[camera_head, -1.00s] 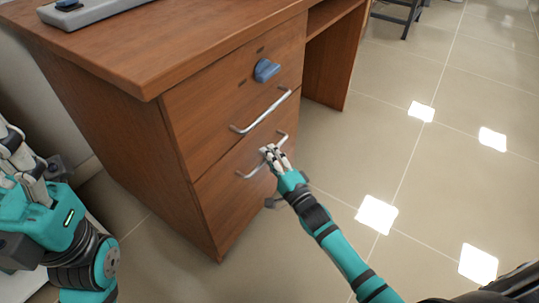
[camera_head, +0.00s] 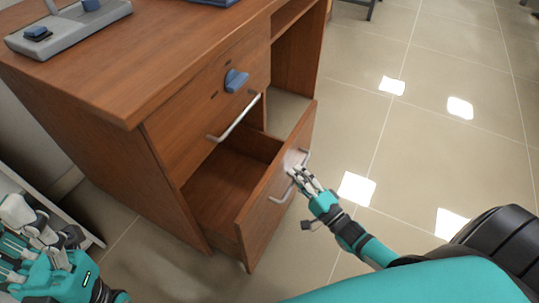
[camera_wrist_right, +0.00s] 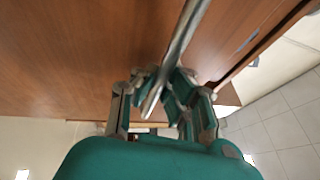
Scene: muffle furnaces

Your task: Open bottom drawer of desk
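The bottom drawer (camera_head: 258,228) of the brown wooden desk (camera_head: 140,170) is pulled well out in the head view, and its empty-looking inside shows. Its silver bar handle (camera_head: 281,197) is on the drawer front. My right gripper (camera_head: 296,171) is at this handle. In the right wrist view the handle (camera_wrist_right: 183,38) runs between the fingers of my right gripper (camera_wrist_right: 160,82), which look closed around it. My left gripper (camera_head: 35,232) is at the lower left, away from the drawer; its finger opening is unclear.
The top drawer (camera_head: 200,120) is shut, with its own bar handle (camera_head: 236,117) and a blue knob (camera_head: 236,80). A grey device (camera_head: 68,27) stands on the desktop. Tiled floor (camera_head: 420,150) is open to the right.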

